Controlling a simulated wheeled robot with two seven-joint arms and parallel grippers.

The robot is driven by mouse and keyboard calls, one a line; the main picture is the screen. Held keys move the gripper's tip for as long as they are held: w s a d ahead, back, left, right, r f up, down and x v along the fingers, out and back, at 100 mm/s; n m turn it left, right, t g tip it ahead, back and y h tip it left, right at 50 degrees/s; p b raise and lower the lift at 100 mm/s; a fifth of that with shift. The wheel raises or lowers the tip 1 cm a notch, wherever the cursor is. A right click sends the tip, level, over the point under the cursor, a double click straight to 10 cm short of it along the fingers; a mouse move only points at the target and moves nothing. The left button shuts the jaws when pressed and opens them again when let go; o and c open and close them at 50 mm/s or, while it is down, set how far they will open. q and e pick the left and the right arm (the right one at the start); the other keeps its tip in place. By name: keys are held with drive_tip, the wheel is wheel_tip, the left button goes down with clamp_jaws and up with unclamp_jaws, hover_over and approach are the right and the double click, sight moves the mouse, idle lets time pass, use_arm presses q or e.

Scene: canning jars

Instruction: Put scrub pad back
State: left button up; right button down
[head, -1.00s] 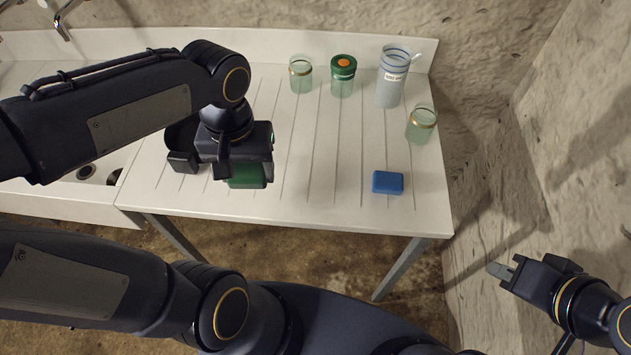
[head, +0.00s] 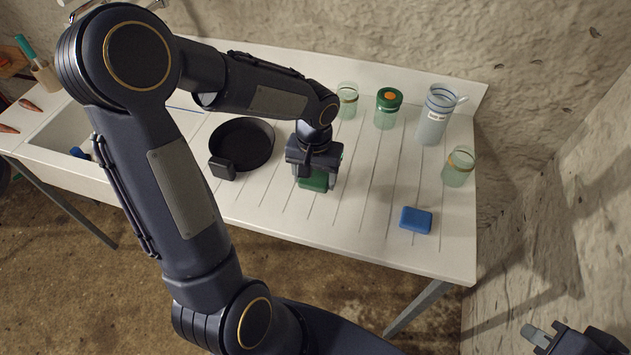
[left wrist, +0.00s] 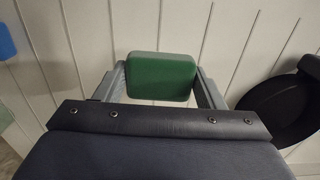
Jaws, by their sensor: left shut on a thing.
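A green scrub pad (head: 313,182) is held in my left gripper (head: 316,178), over the ribbed white drainboard. In the left wrist view the green pad (left wrist: 161,76) sits between the two grey fingers, which press on its left and right sides. I cannot tell whether the pad touches the board or hangs just above it. A blue block (head: 416,220) lies on the board to the right of the pad, near the front edge. My right gripper (head: 545,336) is at the bottom right, away from the board, partly cut off; its opening is unclear.
A black pan (head: 243,143) lies left of my left gripper. Another jar (head: 458,167) stands at the right. The drainboard (head: 365,205) is clear between pad and blue block.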

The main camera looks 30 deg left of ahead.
sight(315, 185)
use_arm(q)
drive_tip(key=shift+w+f, duration=0.25)
drive_tip(key=shift+f, duration=1.65)
drive_tip(key=shift+f, duration=0.15)
drive_tip(key=o, duration=1)
drive_tip(key=shift+c, duration=0.2)
